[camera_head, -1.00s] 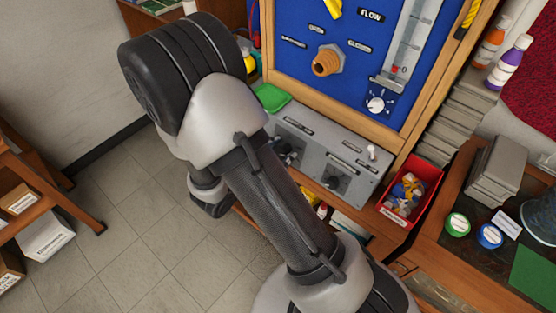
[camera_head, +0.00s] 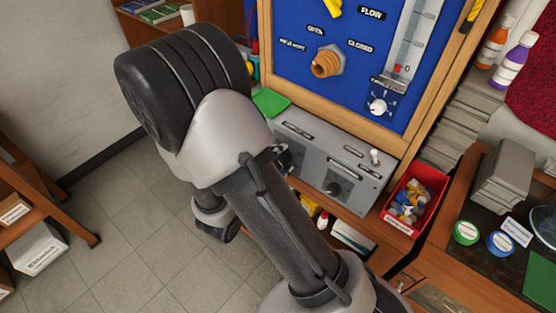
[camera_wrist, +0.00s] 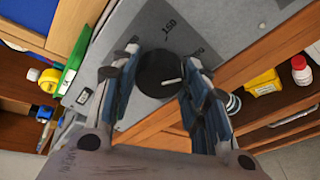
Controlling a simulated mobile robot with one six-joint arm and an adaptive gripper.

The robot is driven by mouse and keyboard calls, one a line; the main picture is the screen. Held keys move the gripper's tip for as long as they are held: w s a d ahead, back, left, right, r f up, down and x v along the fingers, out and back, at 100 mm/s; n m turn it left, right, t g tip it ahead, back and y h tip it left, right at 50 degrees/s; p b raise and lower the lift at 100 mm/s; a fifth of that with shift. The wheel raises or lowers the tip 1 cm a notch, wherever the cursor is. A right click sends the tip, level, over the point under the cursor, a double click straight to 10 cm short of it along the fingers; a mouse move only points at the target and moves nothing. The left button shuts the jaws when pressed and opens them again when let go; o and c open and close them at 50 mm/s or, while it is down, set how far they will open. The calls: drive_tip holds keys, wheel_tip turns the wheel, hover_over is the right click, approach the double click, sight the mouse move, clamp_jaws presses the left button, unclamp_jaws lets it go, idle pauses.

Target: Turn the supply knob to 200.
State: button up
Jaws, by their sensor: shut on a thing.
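The supply knob (camera_wrist: 158,76) is a round black knob with a white pointer line on the grey panel (camera_wrist: 222,22). In the wrist view, the fingers of my gripper (camera_wrist: 160,92) are on either side of it and shut on it. The printed mark 160 (camera_wrist: 168,27) is beside the knob; another mark is too blurred to read. The pointer line points toward the right of the picture. In the head view, the grey panel (camera_head: 310,133) is below the blue board, and my arm hides the supply knob and most of my gripper.
A second dark knob (camera_head: 335,188) and a small white toggle (camera_head: 375,156) are on the panel's right part. A red bin (camera_head: 416,207) of small parts stands to its right. The blue board (camera_head: 290,68) rises behind. A green object (camera_head: 270,102) lies at the panel's left.

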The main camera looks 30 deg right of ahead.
drive_tip(key=shift+m, duration=0.3)
drive_tip(key=o, duration=1.1)
drive_tip(key=v, duration=1.2)
